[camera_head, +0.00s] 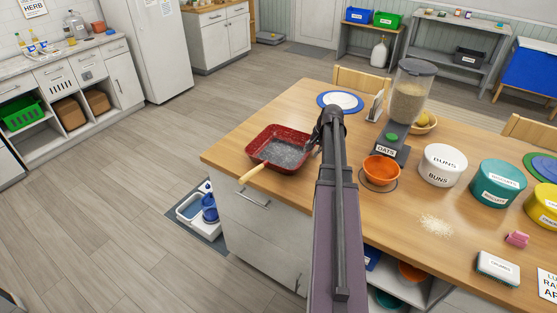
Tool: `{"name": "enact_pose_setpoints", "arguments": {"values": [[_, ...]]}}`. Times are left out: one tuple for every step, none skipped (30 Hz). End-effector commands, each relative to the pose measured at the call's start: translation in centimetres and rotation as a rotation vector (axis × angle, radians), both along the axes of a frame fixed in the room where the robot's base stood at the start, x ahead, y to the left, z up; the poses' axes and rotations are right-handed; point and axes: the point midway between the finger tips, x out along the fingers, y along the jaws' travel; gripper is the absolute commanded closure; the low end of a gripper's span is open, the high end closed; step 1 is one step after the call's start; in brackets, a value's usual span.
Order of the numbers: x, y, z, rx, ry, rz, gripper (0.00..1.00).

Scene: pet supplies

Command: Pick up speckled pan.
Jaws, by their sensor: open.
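The speckled pan (281,148) is red with a grey speckled inside and a light wooden handle (256,174). It sits on the wooden counter near its left front corner, with the handle pointing toward the front left edge. My gripper (327,122) is just right of the pan, by its right rim, at the end of my arm. The fingers look dark and small, and my arm hides much of them. Nothing is seen held. I cannot tell whether the gripper touches the rim.
An oats dispenser (407,100), an orange bowl (381,169) and a white buns canister (442,165) stand right of my arm. A blue-rimmed plate (342,101) lies behind the gripper. The counter left of the pan is clear up to its edge.

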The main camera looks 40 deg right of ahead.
Motion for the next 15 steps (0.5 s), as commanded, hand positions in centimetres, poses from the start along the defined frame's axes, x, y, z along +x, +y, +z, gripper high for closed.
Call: {"name": "enact_pose_setpoints", "arguments": {"values": [[0.2, 0.0, -0.8, 0.0, 0.0, 0.0, 0.55], [0.2, 0.1, -1.1, 0.0, 0.0, 0.0, 0.55], [0.3, 0.1, -1.4, 0.0, 0.0, 0.0, 0.55], [0.4, 0.2, -1.6, 0.0, 0.0, 0.0, 0.55], [0.4, 0.2, -1.8, 0.0, 0.0, 0.0, 0.55], [0.5, 0.2, -2.0, 0.0, 0.0, 0.0, 0.55], [0.6, 0.2, -2.1, 0.0, 0.0, 0.0, 0.55], [0.6, 0.3, -2.2, 0.0, 0.0, 0.0, 0.55], [0.7, 0.3, -2.4, 0.0, 0.0, 0.0, 0.55], [0.7, 0.3, -2.4, 0.0, 0.0, 0.0, 0.55], [0.7, 0.3, -2.5, 0.0, 0.0, 0.0, 0.55], [0.7, 0.4, -2.5, 0.0, 0.0, 0.0, 0.55], [0.8, 0.4, -2.5, 0.0, 0.0, 0.0, 0.55], [0.8, 0.4, -2.5, 0.0, 0.0, 0.0, 0.55], [0.8, 0.4, -2.5, -0.001, 0.0, 0.0, 0.55]]}}
